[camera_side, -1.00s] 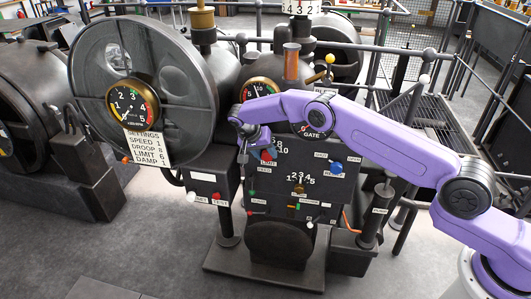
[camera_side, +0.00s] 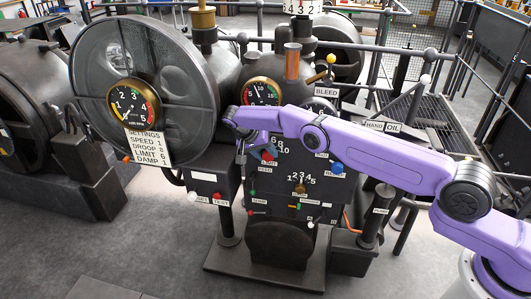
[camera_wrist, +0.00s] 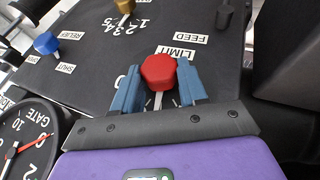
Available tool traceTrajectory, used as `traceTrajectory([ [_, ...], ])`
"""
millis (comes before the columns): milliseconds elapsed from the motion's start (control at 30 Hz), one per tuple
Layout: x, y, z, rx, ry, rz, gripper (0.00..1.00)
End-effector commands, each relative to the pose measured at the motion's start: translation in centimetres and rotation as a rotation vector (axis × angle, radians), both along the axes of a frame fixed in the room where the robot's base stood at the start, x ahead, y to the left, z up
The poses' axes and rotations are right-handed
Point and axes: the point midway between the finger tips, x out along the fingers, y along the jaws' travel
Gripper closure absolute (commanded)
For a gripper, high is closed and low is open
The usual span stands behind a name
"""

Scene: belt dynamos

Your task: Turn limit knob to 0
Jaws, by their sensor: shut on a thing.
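The red limit knob (camera_wrist: 158,72) sits on the dark panel (camera_wrist: 95,60), beside a white LIMIT label (camera_wrist: 175,54), in the wrist view. My gripper (camera_wrist: 160,86) has its two blue-grey fingers on either side of the knob and is shut on it. The fingers and knob cover most of the limit dial; a white pointer line shows just below the knob, but I cannot read its number. In the side view the red limit knob (camera_side: 268,156) is partly visible below my purple wrist, with some dial numbers to its right.
A blue knob (camera_wrist: 46,43) labelled RELIEF and SHUT and a brass knob (camera_wrist: 125,6) with a small number scale are on the same panel. A GATE gauge (camera_wrist: 30,140) is at lower left. A settings card (camera_side: 148,147) hangs left of the panel.

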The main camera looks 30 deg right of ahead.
Motion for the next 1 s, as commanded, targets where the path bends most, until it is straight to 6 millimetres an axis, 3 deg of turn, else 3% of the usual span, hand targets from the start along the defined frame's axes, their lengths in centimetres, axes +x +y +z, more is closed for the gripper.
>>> traceTrajectory([
  [267,-0.11,0.1,-0.03,-0.001,0.004,0.0,0.88],
  [300,-0.11,0.1,-0.03,-0.001,0.004,0.0,0.51],
  [367,-0.1,0.09,-0.04,0.0,0.003,0.0,0.34],
  [1000,-0.07,-0.01,0.1,0.018,-0.018,0.001,0.34],
])
